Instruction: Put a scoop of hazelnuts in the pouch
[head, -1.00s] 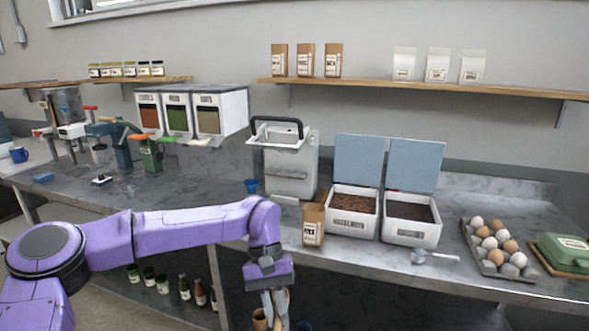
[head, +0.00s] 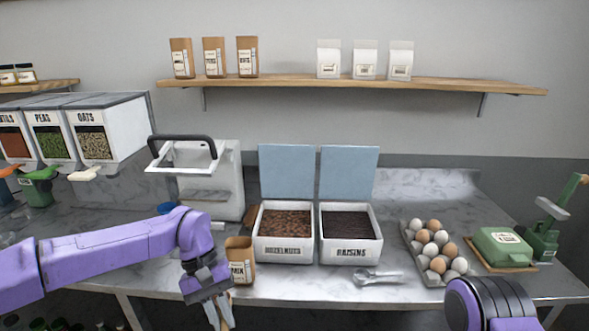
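The hazelnuts bin (head: 285,253) is a white box with its blue lid up, full of brown nuts. The raisins bin (head: 350,255) stands beside it on the right, also open. A metal scoop (head: 377,277) lies on the counter in front of the raisins bin. A brown kraft pouch (head: 241,258) stands upright, left of the hazelnuts bin; its top seems open. My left gripper (head: 222,318) points down just in front of the pouch, below the counter edge in the picture; its fingers look slightly apart and empty. A purple part of my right arm shows at the lower right; its gripper is out of view.
An egg tray (head: 408,240) and a green box on a board (head: 502,248) stand to the right. A white machine with a black handle (head: 215,185) stands behind the pouch. The counter front near the scoop is clear.

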